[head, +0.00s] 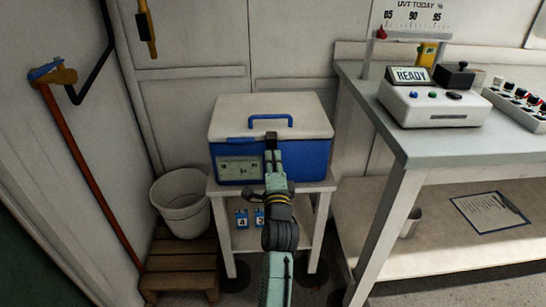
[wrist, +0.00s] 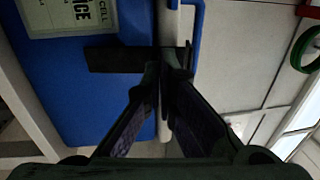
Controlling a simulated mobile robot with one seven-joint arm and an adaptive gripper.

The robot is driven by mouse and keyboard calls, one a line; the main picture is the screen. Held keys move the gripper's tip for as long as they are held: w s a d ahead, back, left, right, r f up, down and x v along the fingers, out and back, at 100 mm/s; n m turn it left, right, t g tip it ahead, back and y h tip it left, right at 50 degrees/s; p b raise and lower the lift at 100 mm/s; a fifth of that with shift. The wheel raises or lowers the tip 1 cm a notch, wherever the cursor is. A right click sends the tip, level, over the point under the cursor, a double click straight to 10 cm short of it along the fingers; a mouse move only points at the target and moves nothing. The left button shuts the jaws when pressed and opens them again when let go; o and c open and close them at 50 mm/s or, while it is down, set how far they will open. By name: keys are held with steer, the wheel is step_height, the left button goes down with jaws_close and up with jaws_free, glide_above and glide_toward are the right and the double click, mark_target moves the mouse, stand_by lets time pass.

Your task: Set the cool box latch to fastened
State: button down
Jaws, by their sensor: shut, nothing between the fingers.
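The cool box (head: 305,157) has a blue body, a white lid (head: 225,118) and a blue top handle. Its lid looks shut. The latch (head: 271,136) is a small dark piece at the middle of the front lid edge. In the wrist view the dark latch (wrist: 112,59) lies against the blue front and reaches toward the white lid rim. My gripper (head: 273,165) is shut and empty in front of the box. In the wrist view its fingertips (wrist: 167,68) are close to the latch's lid-side end and partly cover it. I cannot tell whether they touch.
The box stands on a small white table (head: 322,186). A white bucket (head: 181,205) and a wooden step (head: 180,272) are at the left. A workbench (head: 430,150) with a READY device (head: 432,105) is at the right. Blue number tags hang below the box.

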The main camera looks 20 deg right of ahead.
steer(key=shift+w+r+g+p, duration=0.25)
steer(key=shift+r+p, duration=0.4)
steer(key=shift+p, duration=0.6)
steer(key=shift+w+d+p, duration=0.15)
steer(key=shift+w+p, duration=0.2)
steer(key=shift+p, duration=0.1)
steer(key=shift+f, duration=0.15)
